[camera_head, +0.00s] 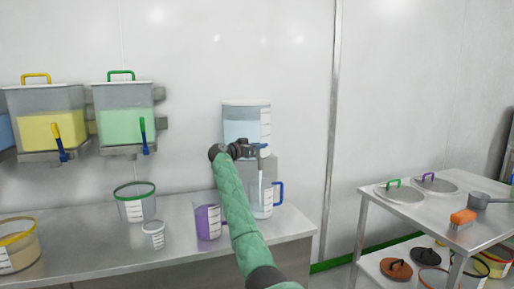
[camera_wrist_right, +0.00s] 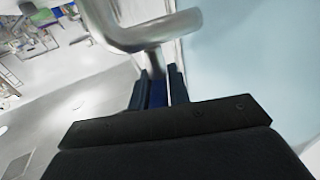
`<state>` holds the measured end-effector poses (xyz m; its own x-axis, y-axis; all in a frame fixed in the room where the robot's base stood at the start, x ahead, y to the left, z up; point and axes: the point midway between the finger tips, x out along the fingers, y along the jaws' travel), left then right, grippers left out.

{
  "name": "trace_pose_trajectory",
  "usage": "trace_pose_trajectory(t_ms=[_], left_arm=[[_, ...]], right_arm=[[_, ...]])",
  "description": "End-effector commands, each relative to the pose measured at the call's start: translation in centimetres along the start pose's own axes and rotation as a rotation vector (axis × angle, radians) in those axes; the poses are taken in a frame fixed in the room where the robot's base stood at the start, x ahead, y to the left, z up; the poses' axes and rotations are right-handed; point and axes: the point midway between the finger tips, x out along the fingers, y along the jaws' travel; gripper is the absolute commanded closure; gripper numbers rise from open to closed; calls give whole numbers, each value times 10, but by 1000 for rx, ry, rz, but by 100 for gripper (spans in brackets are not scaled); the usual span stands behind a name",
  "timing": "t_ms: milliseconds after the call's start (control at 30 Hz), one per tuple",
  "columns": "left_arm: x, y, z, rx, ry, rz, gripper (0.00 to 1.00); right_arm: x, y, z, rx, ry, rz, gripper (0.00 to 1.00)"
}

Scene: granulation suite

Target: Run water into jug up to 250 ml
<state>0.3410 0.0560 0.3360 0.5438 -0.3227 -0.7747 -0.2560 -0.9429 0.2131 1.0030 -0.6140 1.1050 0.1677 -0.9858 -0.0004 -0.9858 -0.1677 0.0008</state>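A clear dispenser of pale blue water (camera_head: 240,130) hangs on the wall, with a scale on its right side. My right gripper (camera_head: 262,150) is at its tap. In the wrist view, its dark fingers (camera_wrist_right: 158,88) are closed on either side of the blue tap lever (camera_wrist_right: 157,96), below the bent metal spout (camera_wrist_right: 150,30). A clear jug with a blue handle (camera_head: 279,193) stands under the tap, partly hidden by my arm. A thin pale vertical streak shows below the tap. The water level in the jug cannot be read. My left gripper is out of view.
A purple jug (camera_head: 208,222), a small white cup (camera_head: 153,235) and a green-rimmed tub (camera_head: 135,204) stand on the steel counter (camera_head: 100,250). Yellow (camera_head: 50,130) and green (camera_head: 126,125) dispensers hang to the left. A steel table (camera_head: 420,218) stands at the right.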

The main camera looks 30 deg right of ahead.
Motion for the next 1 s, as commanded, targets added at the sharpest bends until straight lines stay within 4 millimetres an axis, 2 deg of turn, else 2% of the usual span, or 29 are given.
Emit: trace_pose_trajectory(t_ms=[167, 267, 333, 433, 800, 1000], left_arm=[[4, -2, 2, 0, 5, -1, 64], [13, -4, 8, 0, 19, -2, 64], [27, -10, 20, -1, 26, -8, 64], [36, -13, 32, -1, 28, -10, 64], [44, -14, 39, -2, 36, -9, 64], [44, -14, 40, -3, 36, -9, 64]], right_arm=[[0, -1, 2, -1, -1, 21, 100], [0, -2, 3, -1, -3, 65, 100], [1, -2, 4, -1, -3, 106, 100], [1, -2, 2, -1, -3, 166, 100], [1, -4, 0, -1, -2, 365, 100], [0, -2, 0, 1, 0, 414, 100]])
